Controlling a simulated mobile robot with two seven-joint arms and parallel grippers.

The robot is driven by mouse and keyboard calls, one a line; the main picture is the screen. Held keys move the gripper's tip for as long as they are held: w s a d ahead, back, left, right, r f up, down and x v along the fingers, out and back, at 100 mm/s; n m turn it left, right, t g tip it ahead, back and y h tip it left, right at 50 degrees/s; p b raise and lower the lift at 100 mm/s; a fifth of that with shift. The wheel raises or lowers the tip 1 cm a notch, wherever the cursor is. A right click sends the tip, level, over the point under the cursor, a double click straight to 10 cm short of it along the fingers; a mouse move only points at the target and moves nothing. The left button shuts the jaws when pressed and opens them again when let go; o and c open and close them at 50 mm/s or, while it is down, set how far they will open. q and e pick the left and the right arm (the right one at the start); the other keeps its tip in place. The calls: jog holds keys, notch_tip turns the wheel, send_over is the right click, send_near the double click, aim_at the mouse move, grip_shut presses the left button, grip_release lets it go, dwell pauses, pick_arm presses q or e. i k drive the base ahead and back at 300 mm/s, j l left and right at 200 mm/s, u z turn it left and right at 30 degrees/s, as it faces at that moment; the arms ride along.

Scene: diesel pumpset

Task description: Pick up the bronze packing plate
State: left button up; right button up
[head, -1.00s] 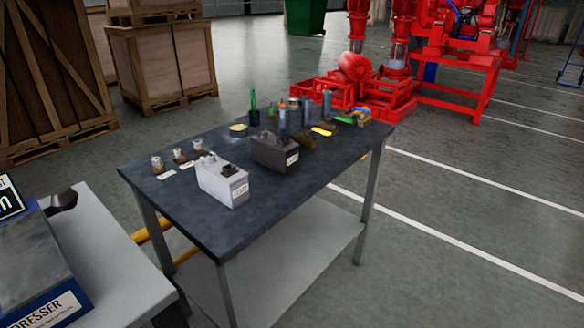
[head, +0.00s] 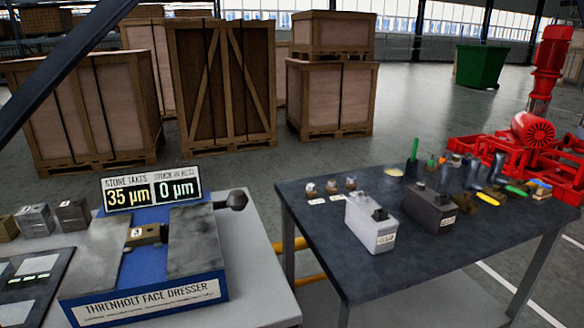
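No gripper of mine shows in the head view. I cannot tell for sure which thing is the bronze packing plate. A small brass-brown block (head: 146,235) marked "3" sits in the blue face dresser (head: 150,293), between its two grey plates. At the left edge of the same table, another brownish block (head: 7,228) stands beside a grey block (head: 35,219) and a darker block (head: 72,214).
The dresser's sign (head: 152,191) reads 35 µm and 0 µm. A dark table (head: 340,262) to the right holds a white box (head: 371,222), a dark box (head: 430,207) and several small parts. Wooden crates (head: 222,95) stand behind. A floor gap separates the tables.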

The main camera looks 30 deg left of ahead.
aim_at(147, 235)
jog(key=u, duration=1.95)
jog(key=l+u, duration=0.2)
jog(key=u, duration=0.8)
